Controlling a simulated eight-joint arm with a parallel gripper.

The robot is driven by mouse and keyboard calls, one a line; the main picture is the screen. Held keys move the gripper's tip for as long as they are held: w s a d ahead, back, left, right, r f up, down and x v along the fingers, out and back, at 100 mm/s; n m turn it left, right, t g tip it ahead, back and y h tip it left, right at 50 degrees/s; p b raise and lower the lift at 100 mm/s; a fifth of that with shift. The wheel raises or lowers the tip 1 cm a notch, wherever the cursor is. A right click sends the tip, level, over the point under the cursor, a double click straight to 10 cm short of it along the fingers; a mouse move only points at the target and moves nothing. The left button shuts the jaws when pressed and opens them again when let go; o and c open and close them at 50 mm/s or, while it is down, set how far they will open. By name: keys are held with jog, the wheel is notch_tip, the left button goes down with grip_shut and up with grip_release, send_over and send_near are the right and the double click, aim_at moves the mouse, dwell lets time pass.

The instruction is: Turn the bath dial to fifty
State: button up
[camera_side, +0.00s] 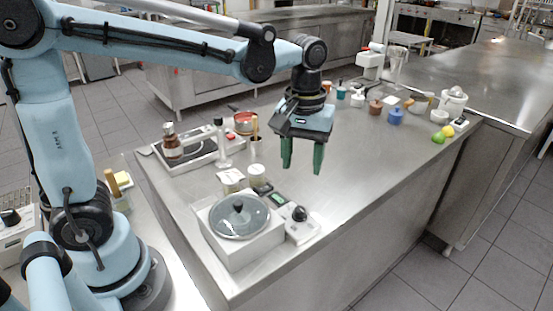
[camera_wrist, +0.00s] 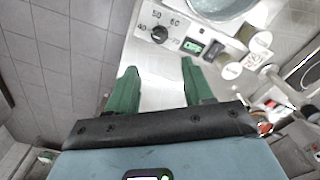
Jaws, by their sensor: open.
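The bath dial is a black knob (camera_side: 299,213) on a light control box at the right front of the white water bath (camera_side: 232,250). In the wrist view the knob (camera_wrist: 159,34) has numbers around it; 50 and 60 are readable. Its pointer is too small to read. The bath has a round glass lid (camera_side: 239,216) with a dark handle. My gripper (camera_side: 302,160) has two green fingers, open and empty, pointing down above the counter. In the wrist view its fingertips (camera_wrist: 158,68) are apart, and the knob shows beyond the gap, untouched.
A small display module (camera_wrist: 192,46) and pale jars (camera_wrist: 229,69) sit close to the dial. A hotplate with a brown bottle (camera_side: 171,140) stands at left. Several small containers, a lemon (camera_side: 447,131) and a lime (camera_side: 438,138) are at the back right. The counter right of the dial is clear.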

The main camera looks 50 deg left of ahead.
aim_at(300, 209)
notch_tip(300, 209, down, 12)
jog(key=shift+d+f, duration=0.1)
dwell(0.6)
grip_shut()
